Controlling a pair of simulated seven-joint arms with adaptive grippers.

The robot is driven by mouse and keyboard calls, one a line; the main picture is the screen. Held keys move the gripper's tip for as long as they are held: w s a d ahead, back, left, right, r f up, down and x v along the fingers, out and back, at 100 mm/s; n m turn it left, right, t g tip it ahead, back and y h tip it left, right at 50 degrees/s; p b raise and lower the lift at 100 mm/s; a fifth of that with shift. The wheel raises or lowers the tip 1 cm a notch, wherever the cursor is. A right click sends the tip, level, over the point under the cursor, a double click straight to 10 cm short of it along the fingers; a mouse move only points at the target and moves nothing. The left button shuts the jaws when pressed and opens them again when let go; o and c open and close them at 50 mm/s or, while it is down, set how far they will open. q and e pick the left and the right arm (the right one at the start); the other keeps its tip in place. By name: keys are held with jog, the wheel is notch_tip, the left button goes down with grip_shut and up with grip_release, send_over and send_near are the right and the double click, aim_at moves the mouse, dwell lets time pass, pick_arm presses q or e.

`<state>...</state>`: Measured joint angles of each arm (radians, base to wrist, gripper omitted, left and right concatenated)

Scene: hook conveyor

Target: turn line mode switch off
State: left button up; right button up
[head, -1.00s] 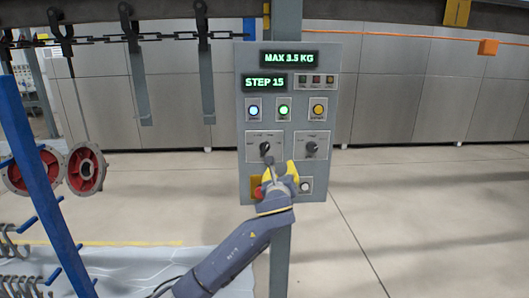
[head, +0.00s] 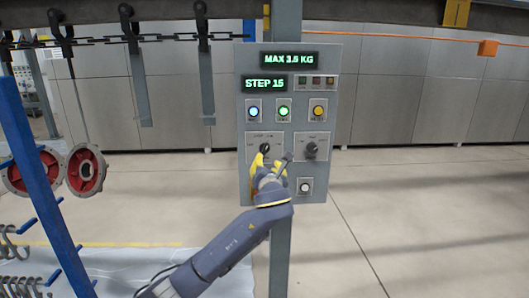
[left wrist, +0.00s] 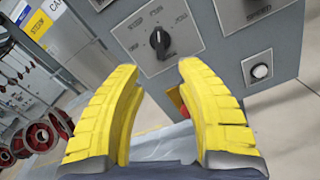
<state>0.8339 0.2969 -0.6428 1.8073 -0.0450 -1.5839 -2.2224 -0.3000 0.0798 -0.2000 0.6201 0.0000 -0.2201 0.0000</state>
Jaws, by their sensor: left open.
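The line mode switch is a black rotary knob (head: 265,148) on the left of the grey control panel's (head: 244,180) middle row. In the left wrist view the knob (left wrist: 160,42) lies beyond and between my yellow fingertips, its pointer close to upright in that tilted picture. The small labels around it are hard to read. My left gripper (head: 272,160) is open and empty, just below and in front of the knob, with no visible contact. The left wrist view shows both fingers (left wrist: 157,68) spread apart. My right gripper is not in view.
A second knob (head: 311,149) sits right of the switch. Lit buttons are above, and a white button (head: 305,186) is below right. Part of a red button (left wrist: 177,99) shows behind a finger. A blue rack (head: 40,180) with hooks stands at the left, near hanging red-grey wheels (head: 86,170).

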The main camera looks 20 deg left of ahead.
aim_at(265, 151)
pick_arm(q)
jog(key=x, duration=1.2)
jog(key=shift+w, duration=0.15)
jog(key=shift+o, duration=0.3)
grip_shut()
